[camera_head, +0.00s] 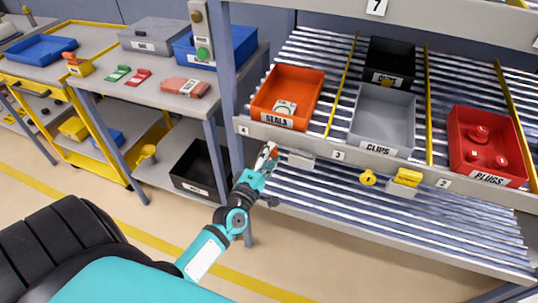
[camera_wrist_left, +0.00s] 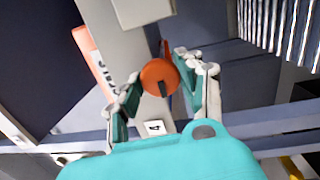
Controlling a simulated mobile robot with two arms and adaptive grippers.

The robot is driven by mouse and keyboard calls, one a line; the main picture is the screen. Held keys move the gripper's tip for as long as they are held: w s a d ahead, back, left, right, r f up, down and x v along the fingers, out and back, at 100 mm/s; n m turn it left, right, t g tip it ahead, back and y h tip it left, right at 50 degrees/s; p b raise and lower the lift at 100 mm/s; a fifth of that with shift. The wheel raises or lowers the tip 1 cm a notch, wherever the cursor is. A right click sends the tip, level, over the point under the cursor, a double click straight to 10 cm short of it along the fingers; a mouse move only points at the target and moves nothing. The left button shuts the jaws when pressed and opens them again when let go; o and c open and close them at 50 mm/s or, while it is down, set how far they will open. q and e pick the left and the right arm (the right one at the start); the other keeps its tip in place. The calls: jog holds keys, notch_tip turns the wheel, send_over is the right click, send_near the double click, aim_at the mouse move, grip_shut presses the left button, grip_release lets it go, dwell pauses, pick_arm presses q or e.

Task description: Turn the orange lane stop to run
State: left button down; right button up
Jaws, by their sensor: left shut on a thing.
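The orange lane stop (camera_wrist_left: 160,77) is a round knob with a dark mark on its face, on the grey shelf-front rail near label 4. In the head view only a small bit of orange (camera_head: 273,153) shows between my fingers. My left gripper (camera_head: 266,157) reaches up to the rail below the orange SEALS bin. In the left wrist view its fingers (camera_wrist_left: 163,88) stand on both sides of the knob, and it is shut on the knob. The exact setting of the stop cannot be read. My right gripper is not in view.
The SEALS bin (camera_head: 288,95), grey CLIPS bin (camera_head: 382,115) and red PLUGS bin (camera_head: 486,145) sit on the roller shelf. A yellow knob (camera_head: 368,178) and a yellow bar (camera_head: 407,177) are on the rail to the right. A rack post (camera_head: 228,80) stands close left of my gripper.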

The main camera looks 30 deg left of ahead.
pick_arm(q)
jog(key=c, duration=0.8)
grip_release()
jog(key=s+d+f, duration=0.1)
jog(key=s, duration=1)
jog(key=shift+s+d, duration=0.35)
jog(key=shift+s, duration=0.05)
